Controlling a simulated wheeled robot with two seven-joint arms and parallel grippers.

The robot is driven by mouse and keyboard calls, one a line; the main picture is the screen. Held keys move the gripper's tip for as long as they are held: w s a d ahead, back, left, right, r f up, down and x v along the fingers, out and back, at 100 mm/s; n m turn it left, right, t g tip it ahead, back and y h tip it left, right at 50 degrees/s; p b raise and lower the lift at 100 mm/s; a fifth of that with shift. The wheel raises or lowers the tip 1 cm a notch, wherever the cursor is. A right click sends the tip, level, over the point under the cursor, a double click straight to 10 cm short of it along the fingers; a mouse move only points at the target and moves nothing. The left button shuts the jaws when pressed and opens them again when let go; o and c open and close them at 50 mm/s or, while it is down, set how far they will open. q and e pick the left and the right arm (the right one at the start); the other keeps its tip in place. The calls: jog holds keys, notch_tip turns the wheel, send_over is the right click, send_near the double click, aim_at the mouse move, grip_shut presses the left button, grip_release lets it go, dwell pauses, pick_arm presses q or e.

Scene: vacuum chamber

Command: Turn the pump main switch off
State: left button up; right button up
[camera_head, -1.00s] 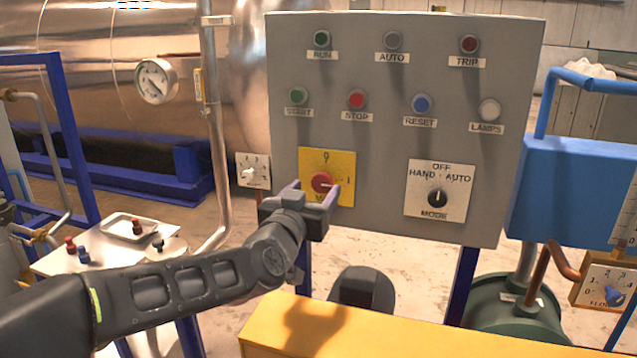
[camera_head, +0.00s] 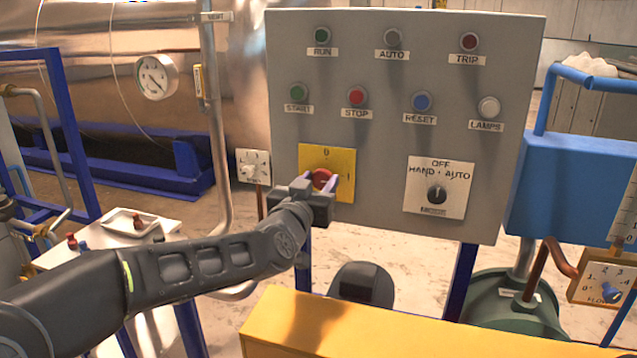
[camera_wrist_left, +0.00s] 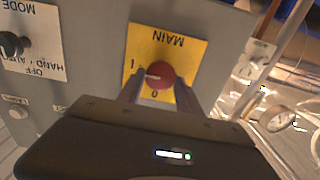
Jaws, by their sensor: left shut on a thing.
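The pump main switch is a round red knob (camera_head: 321,176) on a yellow plate (camera_head: 343,160) at the lower left of the grey panel. My left gripper (camera_head: 320,184) reaches it from below and is shut on the knob, one finger on each side. In the left wrist view, upside down, the red knob (camera_wrist_left: 160,74) sits between the fingers of the left gripper (camera_wrist_left: 160,88). Its pale mark points towards the I side of the plate, with 0 at the bottom of that view. The lower part of the plate is partly hidden in the head view. My right gripper is not in view.
The grey panel (camera_head: 390,140) also bears the mode switch (camera_head: 437,194) to the right and several push buttons and lamps above. A small dial (camera_head: 253,168) stands left of the panel. A yellow beam (camera_head: 400,330) runs below, in front.

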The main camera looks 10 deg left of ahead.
pick_arm(q)
jog(key=c, duration=0.6)
jog(key=shift+o, duration=0.2)
jog(key=shift+n, duration=0.3)
jog(key=n+b, duration=0.2)
jog(key=b, duration=0.1)
jog(key=shift+f+n, duration=0.15)
jog(key=shift+n, duration=0.25)
jog(key=n+b, duration=0.3)
jog(key=n, duration=0.1)
jog(key=shift+a, duration=0.15)
jog(key=n+b, duration=0.2)
jog(key=n, duration=0.3)
jog(key=shift+f+n+b, duration=0.1)
jog(key=shift+n+b, duration=0.3)
jog(key=n+b, duration=0.1)
jog(key=n, duration=0.3)
jog(key=shift+a+n+b, duration=0.1)
jog(key=shift+n+b, duration=0.25)
jog(key=shift+n, duration=0.05)
